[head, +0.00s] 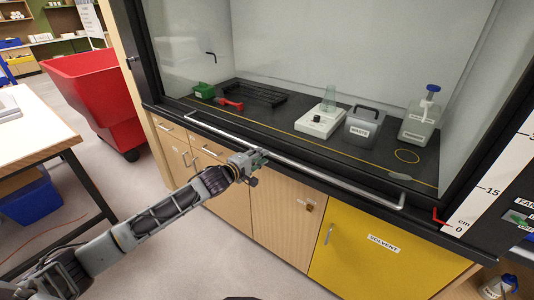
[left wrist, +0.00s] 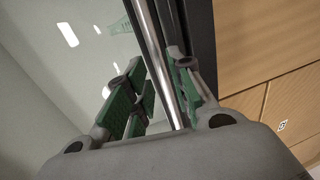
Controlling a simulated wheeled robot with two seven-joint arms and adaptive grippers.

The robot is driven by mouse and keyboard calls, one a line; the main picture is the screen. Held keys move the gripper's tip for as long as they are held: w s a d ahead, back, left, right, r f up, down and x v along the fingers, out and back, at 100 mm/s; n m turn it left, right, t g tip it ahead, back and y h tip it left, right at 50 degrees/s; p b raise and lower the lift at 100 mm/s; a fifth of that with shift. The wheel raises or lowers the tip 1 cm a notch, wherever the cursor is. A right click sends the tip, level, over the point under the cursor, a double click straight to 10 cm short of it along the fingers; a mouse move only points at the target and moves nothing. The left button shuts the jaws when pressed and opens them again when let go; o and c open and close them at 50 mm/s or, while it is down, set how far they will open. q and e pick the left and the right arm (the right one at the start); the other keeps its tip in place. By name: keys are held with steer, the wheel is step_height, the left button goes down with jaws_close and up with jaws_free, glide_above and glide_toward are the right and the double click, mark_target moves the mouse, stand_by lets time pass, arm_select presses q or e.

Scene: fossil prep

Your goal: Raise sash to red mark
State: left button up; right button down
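The sash of the fume hood is low, with its long silver handle bar (head: 330,177) running along the hood's front edge. A white scale (head: 490,185) marked in cm stands at the right, with 0 at its bottom and 15 above. A small red angled piece (head: 437,217) sits near the 0; no other red mark shows on the visible scale. My left gripper (head: 262,158) is at the bar, left of its middle. In the left wrist view the bar (left wrist: 152,50) passes between the open green-padded fingers (left wrist: 160,88), with a gap on the left side. My right gripper is out of view.
Inside the hood stand a white device (head: 318,122), a grey waste container (head: 363,128), a blue-capped bottle (head: 420,118), a black rack (head: 255,94) and a green box (head: 204,90). Below are wooden cabinets and a yellow solvent cabinet (head: 380,265). A red bin (head: 95,95) stands left.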

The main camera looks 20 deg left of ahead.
arm_select(q)
steer(key=shift+x, duration=2.55)
steer(key=shift+c, duration=0.4)
jaws_close()
